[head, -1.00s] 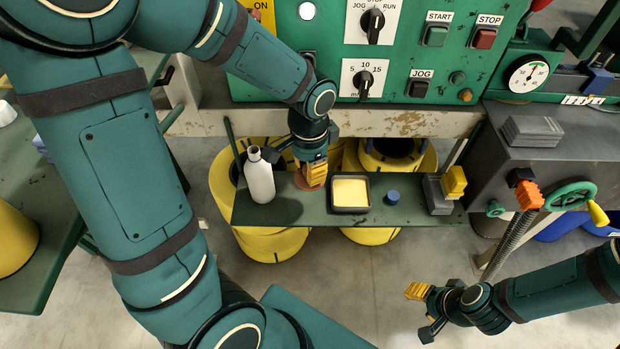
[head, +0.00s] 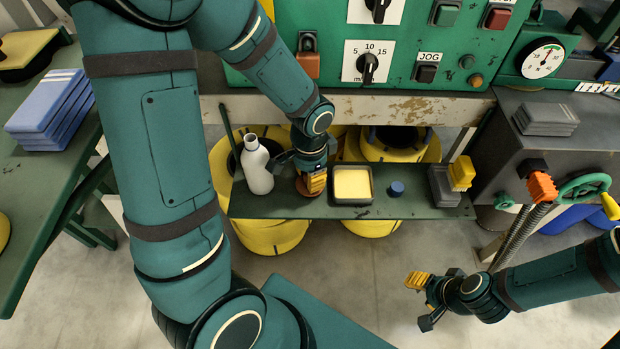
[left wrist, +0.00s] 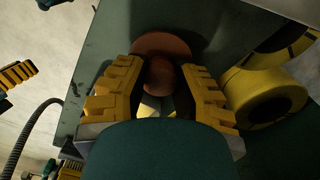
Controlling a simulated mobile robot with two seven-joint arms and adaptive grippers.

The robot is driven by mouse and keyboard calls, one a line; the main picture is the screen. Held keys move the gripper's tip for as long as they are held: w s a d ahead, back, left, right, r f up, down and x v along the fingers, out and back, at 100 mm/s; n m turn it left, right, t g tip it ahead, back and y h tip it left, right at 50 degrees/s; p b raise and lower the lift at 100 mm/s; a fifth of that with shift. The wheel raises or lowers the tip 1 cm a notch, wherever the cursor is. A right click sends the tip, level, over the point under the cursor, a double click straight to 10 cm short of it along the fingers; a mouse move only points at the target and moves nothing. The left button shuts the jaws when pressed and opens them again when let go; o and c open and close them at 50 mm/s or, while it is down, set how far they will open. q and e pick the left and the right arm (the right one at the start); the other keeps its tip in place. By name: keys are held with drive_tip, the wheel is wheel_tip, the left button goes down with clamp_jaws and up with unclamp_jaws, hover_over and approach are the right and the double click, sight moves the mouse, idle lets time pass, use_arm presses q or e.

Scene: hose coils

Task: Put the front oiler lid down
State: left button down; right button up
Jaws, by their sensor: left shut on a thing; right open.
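My left gripper (head: 312,183) is low at the shelf (head: 420,208), between the white bottle and a tray. In the left wrist view its yellow fingers (left wrist: 160,88) are shut on a copper-brown round knob with a wider disc (left wrist: 163,43) beyond it, apparently the oiler lid. In the head view the fingers mostly hide this piece. I cannot tell whether the disc touches the shelf. My right gripper (head: 424,302) is open and empty, over the floor at lower right.
The white bottle (head: 257,172) is close to my left gripper. A tray with pale yellow contents (head: 352,199), a blue cap (head: 397,188) and yellow and grey blocks (head: 460,173) are to the right. Yellow hose coils (head: 270,238) are below. A green machine panel (head: 330,80) rises behind.

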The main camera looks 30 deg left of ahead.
use_arm(q)
drive_tip(key=shift+f, duration=0.45)
drive_tip(key=shift+f, duration=0.15)
drive_tip(key=c, duration=0.8)
unclamp_jaws()
drive_tip(key=shift+c, duration=0.2)
